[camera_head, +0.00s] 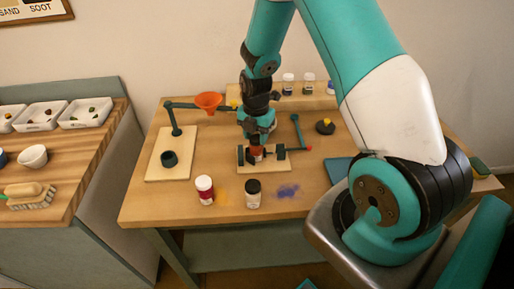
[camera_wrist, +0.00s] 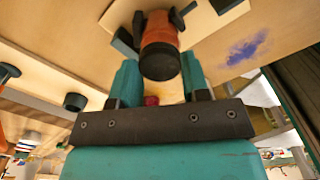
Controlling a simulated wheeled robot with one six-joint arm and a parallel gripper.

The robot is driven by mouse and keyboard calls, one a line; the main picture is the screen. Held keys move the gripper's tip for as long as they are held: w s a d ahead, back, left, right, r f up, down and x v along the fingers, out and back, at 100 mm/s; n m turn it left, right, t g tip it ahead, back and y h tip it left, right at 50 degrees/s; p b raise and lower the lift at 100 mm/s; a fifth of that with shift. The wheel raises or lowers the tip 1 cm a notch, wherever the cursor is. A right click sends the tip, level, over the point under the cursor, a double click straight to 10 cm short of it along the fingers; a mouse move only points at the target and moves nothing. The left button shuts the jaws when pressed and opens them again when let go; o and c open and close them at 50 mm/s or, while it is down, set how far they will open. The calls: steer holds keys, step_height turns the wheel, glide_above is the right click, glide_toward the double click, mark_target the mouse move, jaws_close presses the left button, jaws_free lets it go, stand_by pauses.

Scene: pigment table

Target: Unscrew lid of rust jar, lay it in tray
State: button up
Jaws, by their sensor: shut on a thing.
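The rust jar (camera_head: 257,154) stands in a dark clamp (camera_head: 279,153) on a small wooden board, directly under my gripper (camera_head: 257,143). In the wrist view the jar's orange-brown body (camera_wrist: 158,27) shows beyond its dark round lid (camera_wrist: 160,60). My gripper's teal fingers (camera_wrist: 159,72) are on both sides of the lid and shut on it. The lid is at the jar's mouth; I cannot tell whether it is loose. A flat blue piece (camera_head: 338,169) lies right of the clamp, partly behind my arm; I cannot tell whether it is the tray.
A white-and-red jar (camera_head: 205,189) and a black-lidded jar (camera_head: 253,194) stand at the front, beside a blue powder patch (camera_head: 288,191). A stand with an orange funnel (camera_head: 208,101) is at left. White trays (camera_head: 85,113) sit on the left counter.

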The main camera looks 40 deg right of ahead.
mark_target(256, 138)
steer(key=shift+r+p, duration=0.9)
steer(key=shift+r, duration=0.25)
steer(key=shift+r+p, duration=1.9)
steer(key=shift+r, duration=0.55)
